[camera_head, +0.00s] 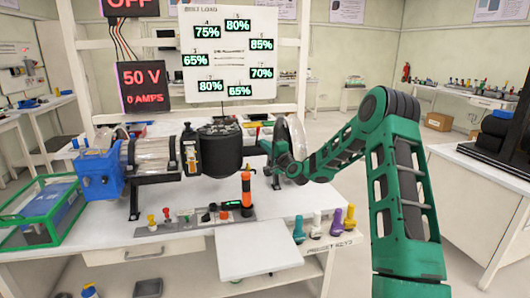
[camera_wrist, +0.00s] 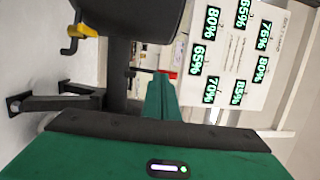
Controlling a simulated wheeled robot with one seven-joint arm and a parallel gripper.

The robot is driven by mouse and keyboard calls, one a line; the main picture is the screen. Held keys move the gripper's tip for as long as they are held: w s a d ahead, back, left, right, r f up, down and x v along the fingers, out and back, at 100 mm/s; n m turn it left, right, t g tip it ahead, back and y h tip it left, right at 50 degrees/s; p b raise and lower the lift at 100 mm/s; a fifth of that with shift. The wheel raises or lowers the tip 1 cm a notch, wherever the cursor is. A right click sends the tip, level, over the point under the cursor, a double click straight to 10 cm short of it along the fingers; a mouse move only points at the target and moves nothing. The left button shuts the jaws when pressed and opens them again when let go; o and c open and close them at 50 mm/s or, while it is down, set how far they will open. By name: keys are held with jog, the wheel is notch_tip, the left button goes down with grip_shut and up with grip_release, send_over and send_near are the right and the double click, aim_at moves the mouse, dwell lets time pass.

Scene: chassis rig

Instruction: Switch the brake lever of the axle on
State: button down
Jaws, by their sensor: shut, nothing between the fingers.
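The axle rig runs across the white bench, with a blue end unit (camera_head: 100,175), a clear cylinder (camera_head: 153,155), a black drum (camera_head: 219,150) and a clear disc (camera_head: 297,138) at the right. I cannot tell for sure which part is the brake lever. An upright orange-and-black handle (camera_head: 246,188) stands on the bench in front of the drum. A yellow piece with a dark hooked end (camera_wrist: 83,31) shows beside the dark rig body in the wrist view. My green gripper (camera_head: 267,148) is shut and empty, right of the drum; its fingers also show in the wrist view (camera_wrist: 163,88).
A control strip (camera_head: 195,218) with small coloured knobs lies along the bench front. Several coloured tools (camera_head: 325,223) stand at the front edge. A green-framed box (camera_head: 42,212) sits at left. The load board (camera_head: 231,53) and voltage display (camera_head: 141,88) stand behind.

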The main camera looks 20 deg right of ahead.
jog(key=s+a+f+n+g, duration=0.1)
jog(key=s+a+n+g, duration=0.15)
jog(key=s, duration=0.25)
jog(key=s+a+f+n+g+y, duration=0.1)
jog(key=s+n+g, duration=0.1)
jog(key=s+n, duration=0.15)
jog(key=s+a+f+n+g, duration=0.2)
jog(key=s+n, duration=0.1)
jog(key=s, duration=0.3)
jog(key=s+d+n+g+h, duration=0.1)
jog(key=s+g, duration=0.4)
jog(key=s, duration=1.6)
jog(key=s+d+n+g+h, duration=0.1)
jog(key=s+g, duration=0.5)
jog(key=s, duration=1.5)
jog(key=d+h, duration=0.1)
jog(key=d, duration=0.1)
jog(key=shift+s+d, duration=0.25)
jog(key=shift+d, duration=0.1)
jog(key=c, duration=2)
grip_release()
jog(key=s+a+g, duration=0.1)
jog(key=s, duration=0.7)
jog(key=shift+s+a+f+y, duration=0.15)
jog(key=shift+s+a+y, duration=0.15)
jog(key=shift+s+a, duration=0.1)
jog(key=shift+o, duration=1.3)
jog(key=shift+s+g, duration=0.15)
jog(key=shift+g, duration=0.2)
